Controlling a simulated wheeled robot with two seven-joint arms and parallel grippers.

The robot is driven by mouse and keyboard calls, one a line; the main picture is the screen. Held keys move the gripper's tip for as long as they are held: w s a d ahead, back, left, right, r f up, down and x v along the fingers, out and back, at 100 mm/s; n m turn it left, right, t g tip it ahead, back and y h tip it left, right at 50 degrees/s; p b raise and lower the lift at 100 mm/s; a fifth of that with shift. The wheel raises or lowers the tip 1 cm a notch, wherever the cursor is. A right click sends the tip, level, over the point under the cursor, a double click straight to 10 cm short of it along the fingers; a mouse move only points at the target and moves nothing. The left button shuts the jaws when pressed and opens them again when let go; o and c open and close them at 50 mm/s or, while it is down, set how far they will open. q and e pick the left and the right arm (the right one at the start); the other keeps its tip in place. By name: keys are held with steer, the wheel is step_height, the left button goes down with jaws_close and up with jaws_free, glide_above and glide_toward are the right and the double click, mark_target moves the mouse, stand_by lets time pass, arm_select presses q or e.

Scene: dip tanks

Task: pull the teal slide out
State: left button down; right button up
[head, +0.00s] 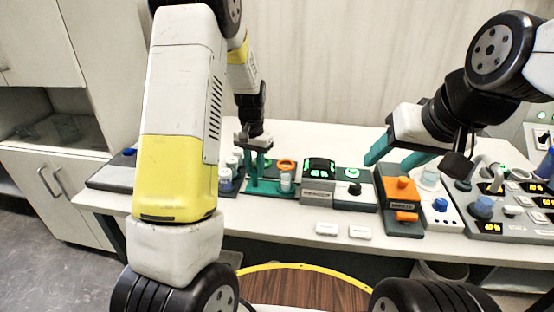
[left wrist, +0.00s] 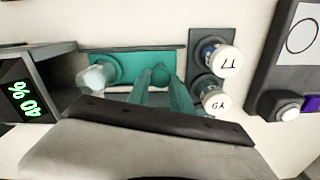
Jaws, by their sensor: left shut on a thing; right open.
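The teal slide (left wrist: 128,62) is a flat teal plate in a dark frame, with a small upright teal post. A clear cup or vial stands at its left end in the left wrist view. The slide also shows in the head view (head: 262,188), beside the grey unit with the green display. My left gripper (head: 257,178) points down over it with its teal fingers shut around the post; they also show in the left wrist view (left wrist: 163,88). The fingers hide part of the post. My right gripper (head: 393,156) is open and empty, above the bench to the right.
Two capped vials labelled T7 (left wrist: 222,58) and Y9 (left wrist: 216,102) stand close beside the slide. A grey display unit (head: 318,190) is at its other end. An orange-handled block (head: 400,214) stands further right. Two white labels (head: 327,229) lie near the bench front.

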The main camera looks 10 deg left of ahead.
arm_select(q)
steer(key=shift+w+a, duration=0.1)
steer(key=shift+a, duration=0.15)
steer(key=c, duration=1.1)
jaws_free()
steer(key=shift+a, duration=0.1)
steer(key=shift+c, duration=0.2)
step_height(320, 180, up, 7)
steer(key=shift+r, duration=0.45)
